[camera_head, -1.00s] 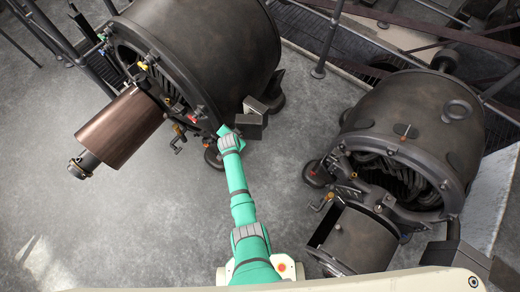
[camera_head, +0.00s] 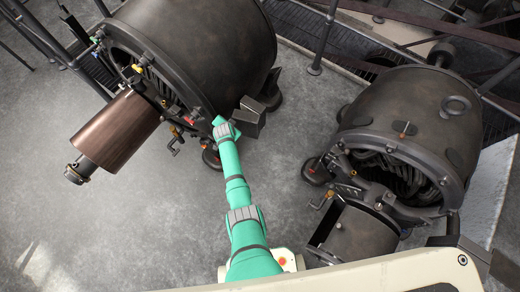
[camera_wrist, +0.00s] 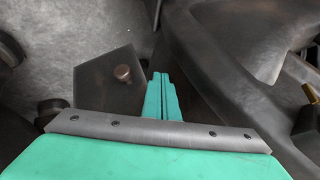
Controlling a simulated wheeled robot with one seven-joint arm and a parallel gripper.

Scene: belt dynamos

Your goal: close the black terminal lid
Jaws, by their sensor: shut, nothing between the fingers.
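The terminal box (camera_head: 247,122) is a small dark grey block at the lower right of the left dynamo (camera_head: 195,50). In the wrist view a dark flat plate with a round brown knob (camera_wrist: 122,72), seemingly the black terminal lid (camera_wrist: 100,88), is left of my fingers. I cannot tell how far open it stands. My teal gripper (camera_head: 219,120) is just left of the box in the head view. In the wrist view my gripper (camera_wrist: 161,78) is shut and empty, its tips close to the plate's right edge. I cannot tell whether they touch it.
A copper-coloured cylinder (camera_head: 117,130) juts from the left dynamo. A second dynamo (camera_head: 405,125) stands at the right, with railings behind. The grey floor between the dynamos is clear. In the wrist view a curved dark casing (camera_wrist: 225,75) lies close to the right of my fingers.

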